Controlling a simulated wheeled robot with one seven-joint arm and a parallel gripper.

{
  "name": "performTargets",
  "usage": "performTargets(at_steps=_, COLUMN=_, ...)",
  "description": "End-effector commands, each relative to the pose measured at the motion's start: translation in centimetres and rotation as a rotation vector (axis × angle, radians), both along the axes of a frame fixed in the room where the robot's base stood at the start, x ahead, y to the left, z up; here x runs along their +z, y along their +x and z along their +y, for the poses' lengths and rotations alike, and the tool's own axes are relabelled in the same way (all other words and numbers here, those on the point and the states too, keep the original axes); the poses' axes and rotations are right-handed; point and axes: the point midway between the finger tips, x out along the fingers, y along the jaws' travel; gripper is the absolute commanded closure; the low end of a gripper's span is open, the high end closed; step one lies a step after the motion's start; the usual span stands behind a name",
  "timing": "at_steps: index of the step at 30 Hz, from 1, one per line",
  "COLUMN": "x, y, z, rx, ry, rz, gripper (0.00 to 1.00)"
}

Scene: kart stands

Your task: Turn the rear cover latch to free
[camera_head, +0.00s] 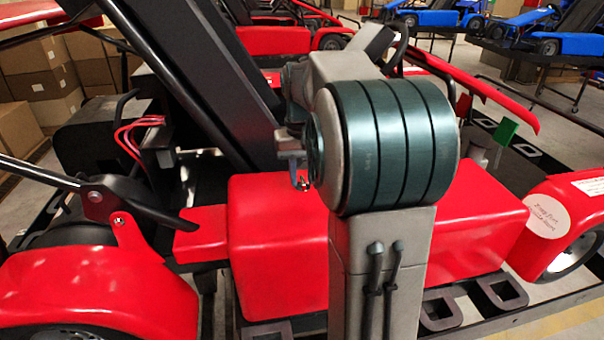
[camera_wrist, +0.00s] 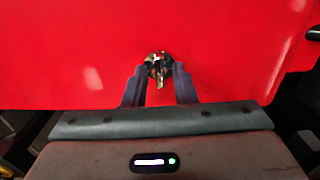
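The rear cover is a glossy red panel (camera_wrist: 70,50) that fills most of the wrist view. In the head view it is the red box-shaped body (camera_head: 270,245) behind my arm. The latch (camera_wrist: 159,66) is a small shiny metal piece on its face, with a narrow tab pointing down. It also shows as a small bright spot in the head view (camera_head: 303,183). My gripper (camera_wrist: 160,72) is open, with its two dark fingers standing apart on the left and right of the latch. I cannot tell whether either finger touches it. My arm hides part of the cover in the head view.
The kart's black frame bar (camera_head: 185,75) rises behind the cover at left. Pink-red cables (camera_head: 138,135) and a red fender (camera_head: 95,290) are at left. A green tab (camera_head: 505,132) stands at right. Cardboard boxes (camera_head: 40,70) and other karts are farther back.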

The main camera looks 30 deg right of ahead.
Motion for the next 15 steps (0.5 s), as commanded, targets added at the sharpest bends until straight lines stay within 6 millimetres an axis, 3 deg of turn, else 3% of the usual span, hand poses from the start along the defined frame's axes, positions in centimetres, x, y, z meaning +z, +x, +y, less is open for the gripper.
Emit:
performTargets(at_steps=10, x=0.2, y=0.0, z=0.0, rx=-0.002, ry=0.000, rz=0.000, gripper=0.69)
performTargets(at_steps=15, x=2.2, y=0.1, z=-0.1, rx=-0.002, ry=-0.001, rz=-0.004, gripper=0.69)
